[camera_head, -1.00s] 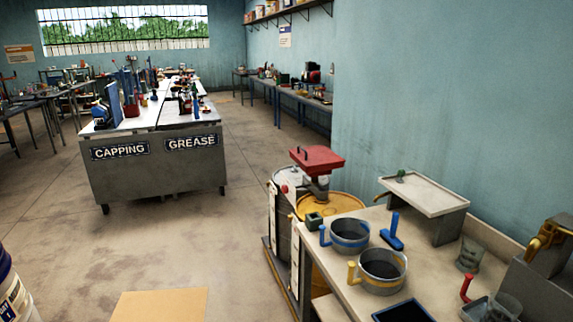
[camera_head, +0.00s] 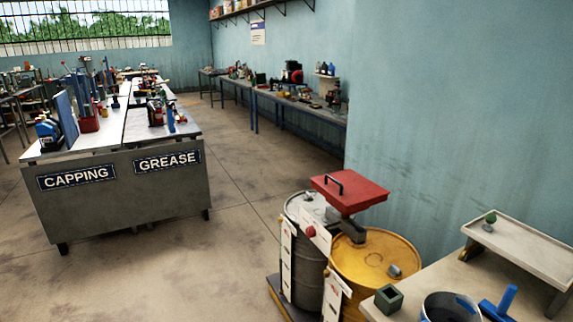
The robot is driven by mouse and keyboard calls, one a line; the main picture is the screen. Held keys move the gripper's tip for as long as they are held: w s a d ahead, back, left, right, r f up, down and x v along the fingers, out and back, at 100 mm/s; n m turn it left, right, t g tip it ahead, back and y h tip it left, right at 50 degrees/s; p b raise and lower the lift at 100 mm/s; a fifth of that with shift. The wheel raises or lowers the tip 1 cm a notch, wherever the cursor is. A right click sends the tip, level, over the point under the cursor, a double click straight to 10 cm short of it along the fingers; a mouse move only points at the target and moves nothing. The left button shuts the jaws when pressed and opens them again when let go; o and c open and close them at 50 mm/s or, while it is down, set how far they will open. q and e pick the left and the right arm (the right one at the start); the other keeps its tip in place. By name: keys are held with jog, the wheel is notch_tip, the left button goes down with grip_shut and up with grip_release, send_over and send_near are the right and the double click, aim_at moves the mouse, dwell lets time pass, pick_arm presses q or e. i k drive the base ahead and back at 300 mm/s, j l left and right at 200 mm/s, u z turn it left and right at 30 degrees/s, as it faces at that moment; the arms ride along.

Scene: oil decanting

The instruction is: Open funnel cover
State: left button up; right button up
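A red square cover (camera_head: 350,192) with a black handle (camera_head: 333,181) sits on top of a dark funnel (camera_head: 350,228) above the drums. It looks shut. Below it stand a grey drum (camera_head: 303,262) at left and a yellow drum (camera_head: 377,258) at right. White tags hang on the front of the grey drum. Neither of my grippers shows in this view.
A beige bench (camera_head: 440,278) at the lower right holds a green box (camera_head: 388,298), a blue-banded pot (camera_head: 450,309) and a blue tool (camera_head: 499,304). A grey table (camera_head: 120,195) labelled CAPPING and GREASE stands at left. The floor between is clear.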

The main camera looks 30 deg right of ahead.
aim_at(350, 189)
jog(key=i+z, duration=0.15)
jog(key=i, duration=0.65)
jog(key=i+j+z, duration=0.1)
jog(key=i, duration=0.65)
jog(key=j, duration=0.1)
